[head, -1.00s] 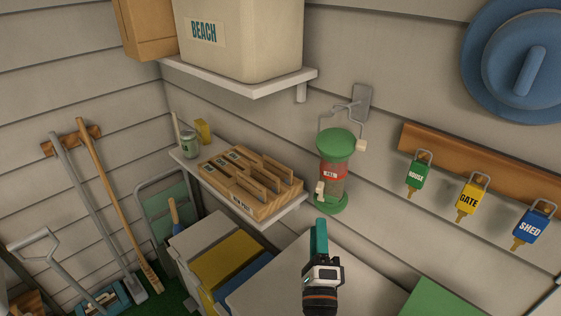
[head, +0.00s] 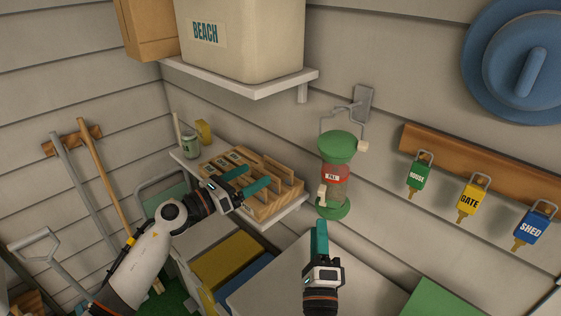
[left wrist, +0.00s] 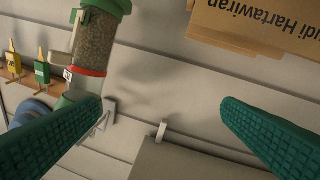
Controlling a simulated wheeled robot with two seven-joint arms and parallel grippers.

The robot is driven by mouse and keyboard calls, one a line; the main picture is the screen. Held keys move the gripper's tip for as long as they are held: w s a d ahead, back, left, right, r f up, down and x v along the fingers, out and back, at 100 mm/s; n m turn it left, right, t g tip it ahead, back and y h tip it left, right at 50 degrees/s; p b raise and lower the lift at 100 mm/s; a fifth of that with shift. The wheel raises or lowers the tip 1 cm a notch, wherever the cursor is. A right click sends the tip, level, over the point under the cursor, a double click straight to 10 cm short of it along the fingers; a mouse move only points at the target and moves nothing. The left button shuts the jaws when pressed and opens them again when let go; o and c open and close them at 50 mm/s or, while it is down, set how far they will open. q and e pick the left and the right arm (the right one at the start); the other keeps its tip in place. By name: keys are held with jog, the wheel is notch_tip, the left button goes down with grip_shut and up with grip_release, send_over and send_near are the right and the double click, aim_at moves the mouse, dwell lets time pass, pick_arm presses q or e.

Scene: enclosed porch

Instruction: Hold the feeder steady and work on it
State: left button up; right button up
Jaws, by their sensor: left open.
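The feeder (head: 335,178) hangs upright from a wall hook, with a green lid, a clear tube with a red label band and a green base. In the left wrist view the feeder (left wrist: 95,38) appears upside down with seed in its tube, partly hidden by a finger. My left gripper (head: 246,181) is open and empty, left of the feeder and in front of the wooden sorter. My right gripper (head: 320,238) is just below the feeder's base, pointing up, apart from it as far as I can see; its jaw gap is not visible.
The wooden sorter (head: 278,208) stands on a low shelf beside the feeder. An upper shelf (head: 245,90) carries the BEACH bin (head: 250,45). Tagged keys (head: 470,197) hang from a rack at right. A pale top surface (head: 285,283) lies below.

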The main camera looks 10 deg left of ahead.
aim_at(336, 167)
pick_arm(q)
jog(key=s+d+r+m+g+h, duration=0.2)
jog(key=s+d+r+m+g, duration=0.2)
jog(key=d+r+m, duration=0.45)
jog(key=x, duration=1.2)
jog(key=shift+s+d, duration=0.15)
jog(key=c, duration=0.9)
jog(key=o, duration=1.2)
jog(key=shift+c, duration=0.2)
jog(key=c, duration=1.2)
